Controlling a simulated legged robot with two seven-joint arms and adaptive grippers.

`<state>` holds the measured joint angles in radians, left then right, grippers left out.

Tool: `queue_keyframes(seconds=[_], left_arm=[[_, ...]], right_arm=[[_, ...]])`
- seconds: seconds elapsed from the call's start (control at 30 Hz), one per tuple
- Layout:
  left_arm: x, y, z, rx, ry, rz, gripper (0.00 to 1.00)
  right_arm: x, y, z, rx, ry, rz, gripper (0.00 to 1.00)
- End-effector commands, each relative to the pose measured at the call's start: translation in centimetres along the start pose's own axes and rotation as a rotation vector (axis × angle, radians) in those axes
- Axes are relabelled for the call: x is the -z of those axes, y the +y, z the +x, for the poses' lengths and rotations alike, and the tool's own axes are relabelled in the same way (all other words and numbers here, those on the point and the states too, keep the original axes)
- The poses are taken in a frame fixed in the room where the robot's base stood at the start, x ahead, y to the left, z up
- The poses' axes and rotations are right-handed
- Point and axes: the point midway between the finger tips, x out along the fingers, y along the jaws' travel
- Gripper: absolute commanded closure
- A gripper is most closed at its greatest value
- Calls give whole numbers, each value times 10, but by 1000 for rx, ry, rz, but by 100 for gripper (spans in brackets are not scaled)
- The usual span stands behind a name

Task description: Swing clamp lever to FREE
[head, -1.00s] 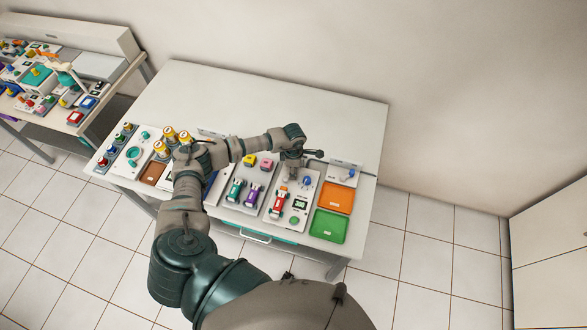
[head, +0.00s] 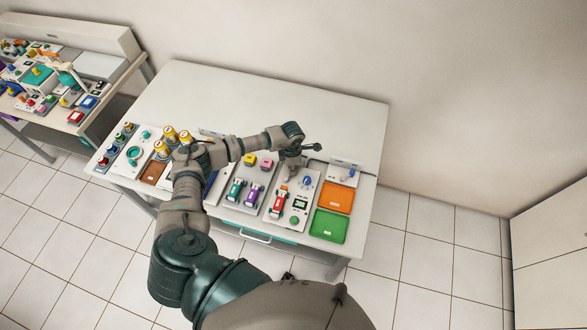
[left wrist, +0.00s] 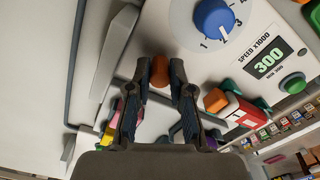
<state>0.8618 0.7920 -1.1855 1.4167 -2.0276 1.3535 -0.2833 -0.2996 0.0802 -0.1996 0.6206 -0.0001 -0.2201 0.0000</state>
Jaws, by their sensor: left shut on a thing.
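My left gripper (head: 289,175) reaches down over the back of the white panel with the blue dial, on the right half of the table. In the left wrist view its two fingers (left wrist: 161,72) are closed on the sides of a round orange-brown knob (left wrist: 160,72). The knob looks like the end of the clamp lever; the lever's arm and any FREE marking are hidden or unreadable. In the head view the gripper covers the knob. My right gripper is not in view.
Orange (head: 337,197) and green (head: 328,226) trays lie to the right. The table's back (head: 260,95) is clear.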

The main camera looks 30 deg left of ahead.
Motion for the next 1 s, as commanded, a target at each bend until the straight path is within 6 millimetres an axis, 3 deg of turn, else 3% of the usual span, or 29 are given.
queue_keyframes(seconds=[0.6, 1.0], left_arm=[[21, 13, -1, -3, 0, -584, 100], [33, 14, -2, -3, -2, -875, 100]], right_arm=[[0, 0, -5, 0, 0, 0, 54], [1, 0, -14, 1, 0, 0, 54]])
